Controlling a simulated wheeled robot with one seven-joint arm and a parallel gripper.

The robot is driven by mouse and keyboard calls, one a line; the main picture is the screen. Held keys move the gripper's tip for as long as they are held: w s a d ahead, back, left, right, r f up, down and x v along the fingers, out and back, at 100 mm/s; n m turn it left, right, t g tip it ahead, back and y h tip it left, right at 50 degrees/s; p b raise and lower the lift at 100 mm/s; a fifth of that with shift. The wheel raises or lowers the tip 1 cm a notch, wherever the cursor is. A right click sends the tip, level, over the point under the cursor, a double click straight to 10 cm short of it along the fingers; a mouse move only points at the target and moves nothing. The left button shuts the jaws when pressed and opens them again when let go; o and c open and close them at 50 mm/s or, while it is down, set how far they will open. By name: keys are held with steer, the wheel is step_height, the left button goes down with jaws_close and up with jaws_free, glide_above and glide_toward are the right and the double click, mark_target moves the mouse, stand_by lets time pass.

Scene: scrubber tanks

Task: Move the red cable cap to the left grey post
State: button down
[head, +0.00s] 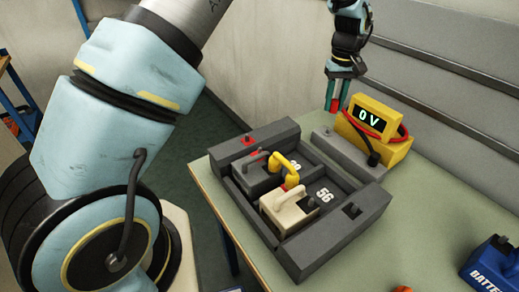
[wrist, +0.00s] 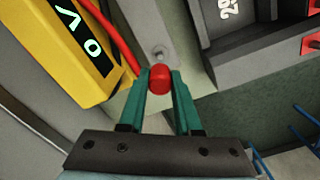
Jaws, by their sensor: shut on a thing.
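My gripper (head: 343,88) is shut on the red cable cap (head: 331,104), held up beside the yellow meter. In the wrist view the red cap (wrist: 160,79) sits between the teal fingertips (wrist: 160,86). A red cable (wrist: 104,36) runs from the meter side towards it. A small grey post (wrist: 159,52) stands on a pale grey block just beyond the cap. In the head view this post (head: 325,131) is on the block (head: 340,151) left of the meter, below my gripper. I cannot tell whether the cap touches it.
A blue battery (head: 493,266) stands at the right. The table's right middle is clear.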

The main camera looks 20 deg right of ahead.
steer(key=shift+f+b, duration=1.4)
steer(key=shift+f, duration=1.6)
steer(key=shift+f+b, duration=0.5)
steer(key=shift+f, duration=0.5)
steer(key=shift+c, duration=0.2)
jaws_free()
steer(key=shift+r, duration=0.15)
steer(key=shift+r+p, duration=2.65)
steer(key=shift+r, duration=1.45)
